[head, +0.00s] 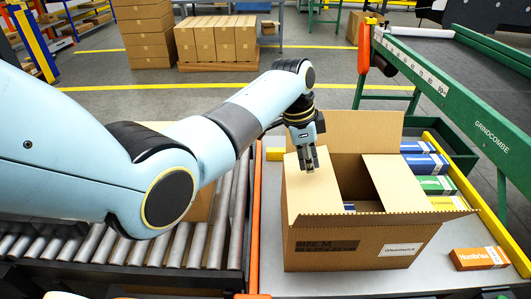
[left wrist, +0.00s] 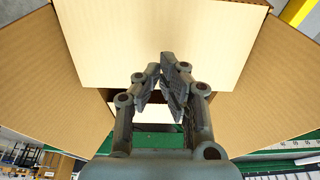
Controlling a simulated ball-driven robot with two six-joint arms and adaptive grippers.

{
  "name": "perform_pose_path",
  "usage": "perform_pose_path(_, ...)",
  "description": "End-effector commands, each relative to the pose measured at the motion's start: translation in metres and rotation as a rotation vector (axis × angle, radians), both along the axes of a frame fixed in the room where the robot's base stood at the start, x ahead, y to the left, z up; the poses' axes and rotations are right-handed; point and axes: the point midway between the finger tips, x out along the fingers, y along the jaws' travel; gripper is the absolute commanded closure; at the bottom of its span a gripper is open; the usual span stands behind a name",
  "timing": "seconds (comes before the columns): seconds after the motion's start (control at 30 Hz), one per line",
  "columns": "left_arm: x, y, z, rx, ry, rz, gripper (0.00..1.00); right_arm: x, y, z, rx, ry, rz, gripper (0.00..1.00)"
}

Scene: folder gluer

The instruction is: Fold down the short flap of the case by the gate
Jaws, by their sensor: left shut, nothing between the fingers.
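The open brown case (head: 320,245) stands on the grey table, with a dark print block and a white label on its front. Its left short flap (head: 300,192) and right short flap (head: 394,184) both lean in over the opening, with a gap between them. The back long flap (head: 362,131) stands up. The front long flap slopes outward. My left gripper (head: 309,160) is shut and empty at the left short flap; I cannot tell whether it touches. In the left wrist view the gripper (left wrist: 164,68) is in front of a pale flap (left wrist: 150,30). My right gripper is out of view.
A roller conveyor (head: 180,252) with an orange edge runs left of the table. Blue, green and yellow boxes lie right of the case, beside a yellow rail (head: 475,200). An orange box (head: 478,258) lies at the front right. A green-framed conveyor (head: 450,85) stands behind right.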

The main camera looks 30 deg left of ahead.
Motion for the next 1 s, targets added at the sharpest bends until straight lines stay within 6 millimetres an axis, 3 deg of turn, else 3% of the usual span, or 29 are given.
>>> perform_pose_path(0.2, 0.008, -0.014, -0.016, -0.001, 0.002, 0.0, 1.0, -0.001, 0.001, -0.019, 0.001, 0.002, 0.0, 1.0)
perform_pose_path(0.47, 0.009, -0.015, -0.014, -0.001, 0.001, 0.0, 1.0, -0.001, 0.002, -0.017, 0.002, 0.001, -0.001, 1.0)
perform_pose_path(0.77, 0.015, -0.025, -0.034, 0.0, 0.001, 0.0, 1.0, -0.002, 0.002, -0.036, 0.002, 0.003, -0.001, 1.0)
perform_pose_path(1.0, 0.016, -0.026, -0.033, 0.0, 0.0, 0.0, 1.0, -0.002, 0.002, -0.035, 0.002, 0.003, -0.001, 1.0)
